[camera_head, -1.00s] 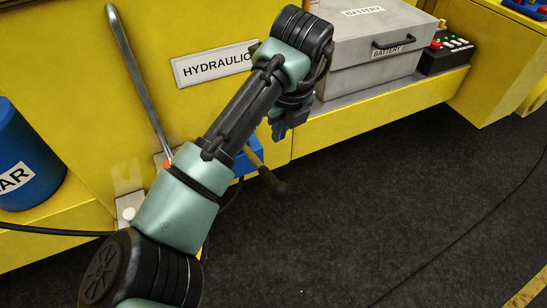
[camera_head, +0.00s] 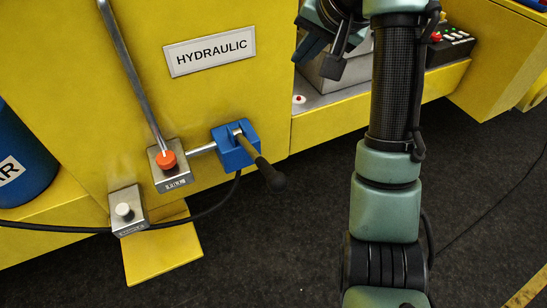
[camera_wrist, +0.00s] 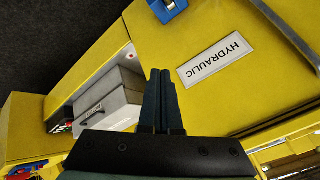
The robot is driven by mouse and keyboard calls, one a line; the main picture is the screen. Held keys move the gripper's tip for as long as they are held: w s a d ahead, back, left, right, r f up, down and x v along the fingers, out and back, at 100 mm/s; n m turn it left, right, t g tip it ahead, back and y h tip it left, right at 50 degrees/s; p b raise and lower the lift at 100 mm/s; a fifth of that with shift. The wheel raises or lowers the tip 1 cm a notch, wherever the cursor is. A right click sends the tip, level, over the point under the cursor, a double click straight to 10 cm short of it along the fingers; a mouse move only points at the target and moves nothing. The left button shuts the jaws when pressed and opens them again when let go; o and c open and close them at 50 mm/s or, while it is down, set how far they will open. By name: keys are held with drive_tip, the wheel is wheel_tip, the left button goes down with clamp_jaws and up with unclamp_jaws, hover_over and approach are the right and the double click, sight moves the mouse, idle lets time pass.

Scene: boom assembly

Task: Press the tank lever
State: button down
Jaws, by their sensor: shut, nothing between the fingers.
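A blue valve block (camera_head: 236,146) sits low on the yellow hydraulic tank (camera_head: 200,110), with a black-knobbed lever (camera_head: 266,172) slanting down to the right. A long grey metal bar (camera_head: 130,70) rises beside an orange-red button on a metal box. No label shows which is the tank lever. My gripper (camera_head: 322,58) is at the top middle, up and right of the blue valve and apart from it. In the wrist view my gripper (camera_wrist: 161,72) is shut and empty; the blue valve (camera_wrist: 166,8) shows at the top edge and the grey bar (camera_wrist: 288,32) at upper right.
A HYDRAULIC sign (camera_head: 210,52) is on the tank face. The grey battery box (camera_wrist: 108,98) stands on a ledge, partly hidden by my arm in the head view. A control box (camera_head: 450,45) sits beside it. A blue cylinder (camera_head: 22,160) stands left. Dark floor is open below.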

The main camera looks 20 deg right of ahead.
drive_tip(key=s+a+f+n+g+y, duration=0.2)
drive_tip(key=s+a+f+n, duration=0.1)
drive_tip(key=f+n, duration=0.4)
drive_tip(key=shift+s+a+f+g+b, duration=0.3)
drive_tip(key=shift+s+a+f+g, duration=0.15)
drive_tip(key=shift+s, duration=0.35)
drive_tip(key=b, duration=0.2)
hover_over(267, 163)
drive_tip(key=d, duration=0.1)
wheel_tip(267, 163, down, 8)
drive_tip(key=shift+s+a+f+p, duration=0.1)
drive_tip(key=shift+s+f+p, duration=0.25)
drive_tip(key=shift+f, duration=0.4)
drive_tip(key=shift+s+f+p, duration=0.3)
drive_tip(key=shift+f+p, duration=0.1)
drive_tip(key=shift+f, duration=0.4)
drive_tip(key=shift+s+a+f+p, duration=0.1)
drive_tip(key=shift+s+f+p, duration=0.25)
drive_tip(key=shift+f, duration=0.4)
